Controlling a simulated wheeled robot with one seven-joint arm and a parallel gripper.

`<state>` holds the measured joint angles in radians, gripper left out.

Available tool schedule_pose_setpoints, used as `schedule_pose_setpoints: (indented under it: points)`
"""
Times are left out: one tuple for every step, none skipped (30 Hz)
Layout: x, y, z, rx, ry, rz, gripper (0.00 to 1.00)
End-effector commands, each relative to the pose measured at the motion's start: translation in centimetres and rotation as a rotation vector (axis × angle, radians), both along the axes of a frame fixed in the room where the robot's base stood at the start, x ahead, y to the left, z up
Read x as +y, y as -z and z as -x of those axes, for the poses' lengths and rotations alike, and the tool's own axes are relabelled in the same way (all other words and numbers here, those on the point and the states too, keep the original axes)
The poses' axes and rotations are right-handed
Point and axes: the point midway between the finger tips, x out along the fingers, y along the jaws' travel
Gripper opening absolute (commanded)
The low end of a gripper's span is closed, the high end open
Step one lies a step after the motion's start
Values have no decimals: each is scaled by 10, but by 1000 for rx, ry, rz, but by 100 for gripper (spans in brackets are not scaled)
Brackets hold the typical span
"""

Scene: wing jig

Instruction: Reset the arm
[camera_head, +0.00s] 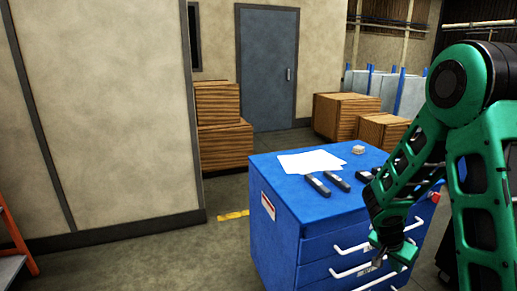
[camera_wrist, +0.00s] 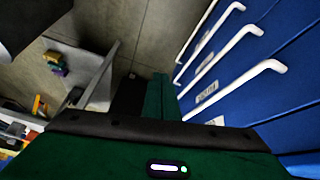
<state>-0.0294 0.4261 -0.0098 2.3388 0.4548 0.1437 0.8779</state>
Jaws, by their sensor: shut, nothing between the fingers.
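My green and black arm (camera_head: 482,140) is bent at the right of the head view, with its forearm slanting down to the left. My gripper (camera_head: 385,258) hangs low in front of the drawer side of the blue cabinet, below its top. The fingers are shut and empty. In the wrist view my gripper (camera_wrist: 148,98) points along the drawer fronts, with floor beyond it. I cannot tell the exact gap between the gripper and the white drawer handles (camera_wrist: 232,82).
The blue cabinet (camera_head: 275,218) carries white papers (camera_head: 310,162), dark tools (camera_head: 337,181) and a small pale block (camera_head: 358,150). Wooden crates (camera_head: 225,147) stand behind, near a grey door (camera_head: 267,68). Floor (camera_head: 222,242) is clear left of the cabinet. An orange ladder-like frame (camera_head: 18,240) stands far left.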

Motion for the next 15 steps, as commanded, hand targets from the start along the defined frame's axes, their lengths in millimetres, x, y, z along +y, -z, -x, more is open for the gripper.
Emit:
schedule_pose_setpoints:
  points:
    - [-7,-17,11,14,2,-8,0]
    - [-9,-25,18,28,-2,-14,0]
    - [-13,-35,28,46,-6,-22,0]
    - [-15,-43,35,59,-11,-28,0]
    - [-17,-50,43,73,-15,-37,0]
    - [-19,-60,54,89,-22,-48,0]
    - [-21,-67,61,101,-27,-57,0]
    - [-22,-74,70,113,-32,-66,0]
    - [-23,-82,81,129,-42,-80,0]
    - [-24,-89,89,140,-49,-91,0]
    - [-24,-95,98,151,-56,-102,0]
    - [-24,-103,109,165,-68,-117,0]
    - [-24,-109,118,175,-78,-130,0]
    - [-24,-114,127,186,-88,-141,0]
    - [-23,-122,138,197,-102,-158,0]
